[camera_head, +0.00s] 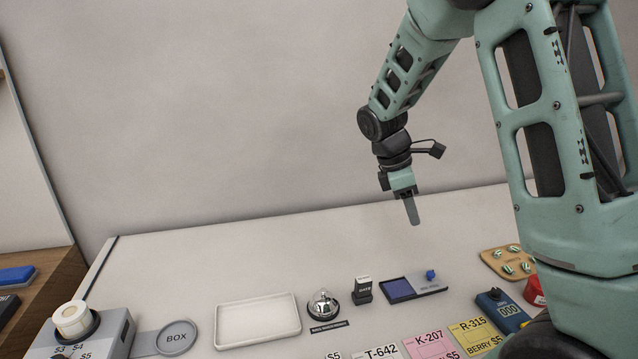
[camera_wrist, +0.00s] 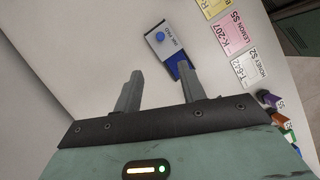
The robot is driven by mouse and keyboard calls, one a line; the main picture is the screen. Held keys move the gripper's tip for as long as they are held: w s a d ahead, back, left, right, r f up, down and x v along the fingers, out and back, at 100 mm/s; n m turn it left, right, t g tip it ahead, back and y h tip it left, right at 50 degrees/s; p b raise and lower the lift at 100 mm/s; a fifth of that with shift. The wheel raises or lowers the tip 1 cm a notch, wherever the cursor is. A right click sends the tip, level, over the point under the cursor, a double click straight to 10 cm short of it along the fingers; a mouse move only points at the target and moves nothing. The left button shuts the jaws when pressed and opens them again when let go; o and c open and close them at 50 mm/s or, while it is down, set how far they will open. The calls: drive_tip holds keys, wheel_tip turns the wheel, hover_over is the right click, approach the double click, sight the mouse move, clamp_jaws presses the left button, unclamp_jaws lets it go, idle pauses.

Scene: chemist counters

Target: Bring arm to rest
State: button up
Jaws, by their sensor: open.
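My gripper (camera_head: 412,207) hangs in the air above the back part of the white counter (camera_head: 210,252), with its fingers pointing down. In the wrist view my gripper (camera_wrist: 142,92) shows two grey fingers set apart, with nothing between them. My arm comes in from the upper right in the head view. No object touches the fingers in either view.
Below stand a white tray (camera_head: 258,319), a bell (camera_head: 323,304), a black stamp (camera_head: 362,290), an ink pad (camera_head: 413,288) and a counter device (camera_head: 502,308). Labelled cards (camera_head: 432,344) lie at the front. The counter's back strip is clear.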

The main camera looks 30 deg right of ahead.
drive_tip(key=s+a+m+t+y, duration=0.1)
drive_tip(key=s+a, duration=0.2)
drive_tip(key=a, duration=0.8)
drive_tip(key=s+a+t+y, duration=0.1)
drive_tip(key=s+a+y, duration=0.1)
drive_tip(key=a, duration=0.9)
drive_tip(key=s+a+m+y, duration=0.1)
drive_tip(key=s+a+m, duration=0.1)
drive_tip(key=s+a, duration=1)
drive_tip(key=s, duration=0.3)
drive_tip(key=shift+s+a+r+t, duration=0.2)
drive_tip(key=shift+s+t, duration=0.1)
drive_tip(key=shift+s, duration=0.1)
